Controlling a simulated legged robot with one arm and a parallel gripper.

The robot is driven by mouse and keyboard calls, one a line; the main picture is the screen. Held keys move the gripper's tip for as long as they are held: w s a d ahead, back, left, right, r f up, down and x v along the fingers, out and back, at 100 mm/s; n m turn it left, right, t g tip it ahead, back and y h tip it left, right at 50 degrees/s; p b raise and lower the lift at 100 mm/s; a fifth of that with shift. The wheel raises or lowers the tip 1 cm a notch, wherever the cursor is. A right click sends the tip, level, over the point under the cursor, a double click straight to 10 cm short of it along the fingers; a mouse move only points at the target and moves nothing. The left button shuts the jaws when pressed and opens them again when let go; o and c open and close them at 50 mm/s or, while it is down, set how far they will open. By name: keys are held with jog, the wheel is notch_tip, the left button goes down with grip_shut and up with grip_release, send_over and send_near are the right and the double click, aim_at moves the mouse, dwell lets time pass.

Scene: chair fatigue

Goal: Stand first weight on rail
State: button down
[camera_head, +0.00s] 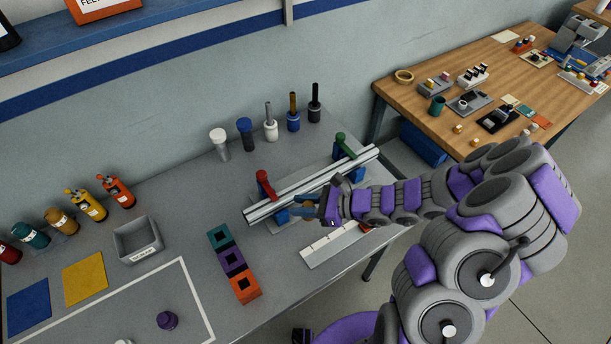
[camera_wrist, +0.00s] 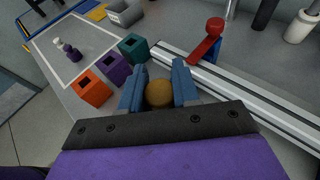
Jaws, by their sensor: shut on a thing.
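The rail, a long silver profile (camera_head: 300,193), lies across the grey bench and also shows in the wrist view (camera_wrist: 262,103). A red-handled clamp (camera_head: 265,184) and a green-handled clamp (camera_head: 341,146) sit along it. My gripper (camera_head: 304,208) is just in front of the rail's left half. In the wrist view its blue fingers (camera_wrist: 159,92) are shut on a round, brass-coloured thing (camera_wrist: 159,94), apparently the weight, seen end-on. Its lower part is hidden, and I cannot tell whether it touches anything. In the head view my gripper mostly hides it.
Teal, purple and orange square-holed blocks (camera_head: 233,261) stand left of my gripper. A purple knobbed piece (camera_head: 167,320) stands inside a white outline. A grey tray (camera_head: 137,240) and several bottles are farther left. Upright tools (camera_head: 270,124) stand behind the rail. A white ruled strip (camera_head: 332,246) lies in front.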

jog(key=w, duration=0.4)
jog(key=w+a+f+b, duration=0.1)
jog(key=w, duration=0.8)
jog(key=shift+w+a+f, duration=0.2)
jog(key=shift+w+a, duration=0.15)
notch_tip(320, 180, down, 4)
jog(key=shift+r+b, duration=0.25)
jog(key=shift+b, duration=0.65)
jog(key=shift+s, duration=0.1)
jog(key=c, duration=0.8)
grip_release()
jog(key=shift+r, duration=0.1)
